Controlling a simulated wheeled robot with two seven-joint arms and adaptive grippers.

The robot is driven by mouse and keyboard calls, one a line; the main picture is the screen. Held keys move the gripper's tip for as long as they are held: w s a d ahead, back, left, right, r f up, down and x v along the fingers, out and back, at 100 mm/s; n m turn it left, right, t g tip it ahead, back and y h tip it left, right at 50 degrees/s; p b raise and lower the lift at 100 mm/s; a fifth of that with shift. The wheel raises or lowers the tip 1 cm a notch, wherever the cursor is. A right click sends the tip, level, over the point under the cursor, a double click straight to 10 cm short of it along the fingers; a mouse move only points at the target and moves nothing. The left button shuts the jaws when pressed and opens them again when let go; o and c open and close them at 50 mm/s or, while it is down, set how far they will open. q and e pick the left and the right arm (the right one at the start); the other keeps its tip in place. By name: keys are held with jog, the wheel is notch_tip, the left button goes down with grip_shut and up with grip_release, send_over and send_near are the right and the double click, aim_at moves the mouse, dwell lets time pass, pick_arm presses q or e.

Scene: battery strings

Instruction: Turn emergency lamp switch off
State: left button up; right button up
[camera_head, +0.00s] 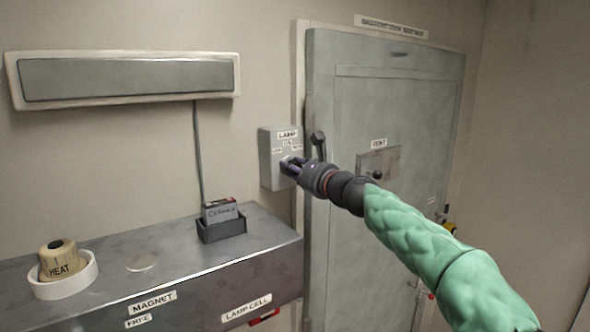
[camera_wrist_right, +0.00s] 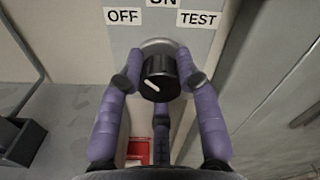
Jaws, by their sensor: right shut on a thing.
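The lamp switch box (camera_head: 270,158) is a grey box on the wall left of the door, labelled LAMP. Its round black knob (camera_wrist_right: 160,78) has a short slanted white mark and sits below the labels OFF (camera_wrist_right: 123,16), ON and TEST (camera_wrist_right: 196,19). My right gripper (camera_head: 288,164) reaches the box front. In the right wrist view its purple fingers (camera_wrist_right: 160,85) are closed around the knob, one at each side and one below. The fingers hide the knob in the head view. My left gripper is not in view.
A metal cabinet (camera_head: 200,262) stands below, carrying a cell in a dark holder (camera_head: 221,229) and a HEAT knob in a white ring (camera_head: 90,282). A long grey wall panel (camera_head: 130,78) has a cable running down. A grey-green door (camera_head: 400,100) stands right of the box.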

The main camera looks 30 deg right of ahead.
jog(key=shift+s+r, duration=0.15)
jog(key=shift+r, duration=0.3)
jog(key=o, duration=1.1)
jog(key=shift+o, duration=0.2)
jog(key=shift+a+f, duration=0.1)
jog(key=shift+f, duration=0.05)
jog(key=shift+f, duration=0.15)
jog(key=s+d, duration=0.1)
jog(key=s, duration=1)
jog(key=shift+s, duration=0.4)
